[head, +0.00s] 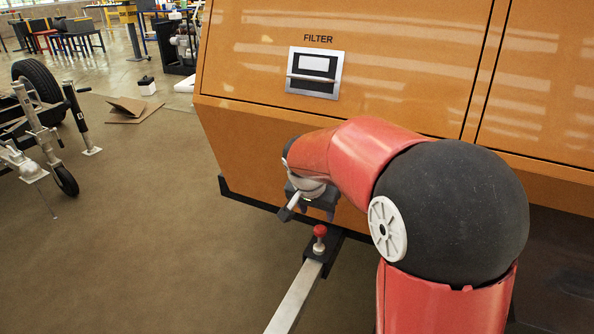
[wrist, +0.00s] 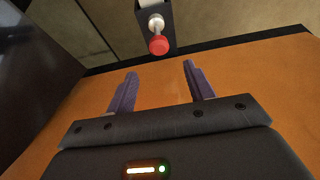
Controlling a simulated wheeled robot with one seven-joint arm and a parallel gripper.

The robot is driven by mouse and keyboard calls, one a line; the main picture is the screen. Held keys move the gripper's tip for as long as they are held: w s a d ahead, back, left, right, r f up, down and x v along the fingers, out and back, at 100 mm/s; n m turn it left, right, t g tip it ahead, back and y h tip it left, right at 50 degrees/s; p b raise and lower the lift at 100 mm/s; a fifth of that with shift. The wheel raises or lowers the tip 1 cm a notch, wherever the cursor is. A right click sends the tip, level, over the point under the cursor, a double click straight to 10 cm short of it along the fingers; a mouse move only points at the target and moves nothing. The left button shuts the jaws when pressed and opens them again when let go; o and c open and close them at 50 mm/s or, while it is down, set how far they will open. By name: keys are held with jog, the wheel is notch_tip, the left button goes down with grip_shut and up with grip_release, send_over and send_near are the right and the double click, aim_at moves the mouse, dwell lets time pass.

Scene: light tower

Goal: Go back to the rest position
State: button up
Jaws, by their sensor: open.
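My gripper (wrist: 160,88) is open and empty in the wrist view, its two purple-grey fingers spread apart in front of an orange panel. In the head view my gripper (head: 318,212) hangs at the end of my red arm, close to the lower part of the orange light tower body (head: 270,150). A red knob (head: 320,231) stands on a black bracket just below the gripper and apart from it. The red knob also shows at the top of the wrist view (wrist: 158,45), beyond the fingertips.
A metal outrigger bar (head: 296,298) runs from the bracket toward the front. A filter panel with a handle (head: 315,73) is on the orange body. A trailer with wheels (head: 38,80) stands at the left, and flat cardboard (head: 135,110) lies on the floor. The brown floor at left centre is clear.

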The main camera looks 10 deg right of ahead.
jog(key=s+d+r+n+t+y+p, duration=0.1)
jog(key=s+r+n, duration=0.2)
jog(key=s, duration=1)
jog(key=s+d+r+n+y+p, duration=0.1)
jog(key=s+r+n, duration=0.2)
jog(key=s, duration=1)
notch_tip(320, 180, up, 2)
jog(key=shift+s+r+n+t+y+p, duration=0.2)
jog(key=shift+r+n+t+y+p, duration=0.1)
jog(key=shift+n+t+p, duration=0.1)
